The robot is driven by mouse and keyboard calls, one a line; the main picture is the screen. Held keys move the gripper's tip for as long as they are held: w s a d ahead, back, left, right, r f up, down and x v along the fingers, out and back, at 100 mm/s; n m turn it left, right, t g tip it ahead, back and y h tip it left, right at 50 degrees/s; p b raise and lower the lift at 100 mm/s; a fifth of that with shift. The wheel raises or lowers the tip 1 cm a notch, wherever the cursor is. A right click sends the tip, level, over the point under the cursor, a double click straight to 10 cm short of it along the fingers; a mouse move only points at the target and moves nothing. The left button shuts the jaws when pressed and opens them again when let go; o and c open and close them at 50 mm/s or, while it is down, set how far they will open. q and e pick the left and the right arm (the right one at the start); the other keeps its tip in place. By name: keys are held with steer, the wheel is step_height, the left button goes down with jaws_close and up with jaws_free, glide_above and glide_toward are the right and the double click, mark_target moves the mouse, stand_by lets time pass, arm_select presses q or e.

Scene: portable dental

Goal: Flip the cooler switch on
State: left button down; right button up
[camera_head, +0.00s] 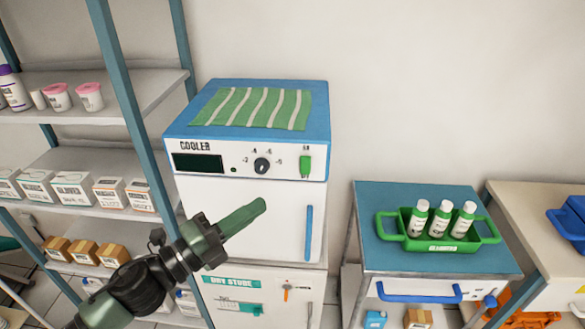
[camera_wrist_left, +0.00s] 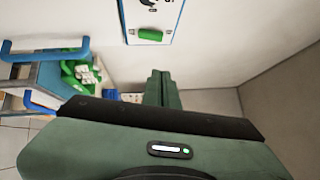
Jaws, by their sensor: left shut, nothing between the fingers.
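The cooler (camera_head: 250,207) is a white box with a blue top, standing in the middle of the head view. Its switch (camera_head: 306,166) is a small green piece at the right end of the front panel, right of a black dial (camera_head: 262,165). The switch also shows in the left wrist view (camera_wrist_left: 150,34); whether it is on or off I cannot tell. My left gripper (camera_head: 262,204) is shut and empty. Its green fingers appear in front of the cooler door, below and left of the switch, apart from it. They also show in the left wrist view (camera_wrist_left: 159,76). My right gripper is out of view.
A blue door handle (camera_head: 309,233) stands below the switch. A striped green cloth (camera_head: 258,108) lies on the cooler. A cart (camera_head: 370,262) at the right carries a green caddy (camera_head: 393,236) with white bottles. Shelves with boxes (camera_head: 90,160) stand at the left.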

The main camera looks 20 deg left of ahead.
arm_select(q)
steer(key=p, duration=0.4)
glide_toward(307, 160)
steer(key=w+d, duration=0.1)
steer(key=d, duration=0.3)
steer(key=w, duration=0.1)
steer(key=w+p, duration=0.1)
steer(key=w+a+r+p, duration=0.1)
steer(key=w, duration=0.1)
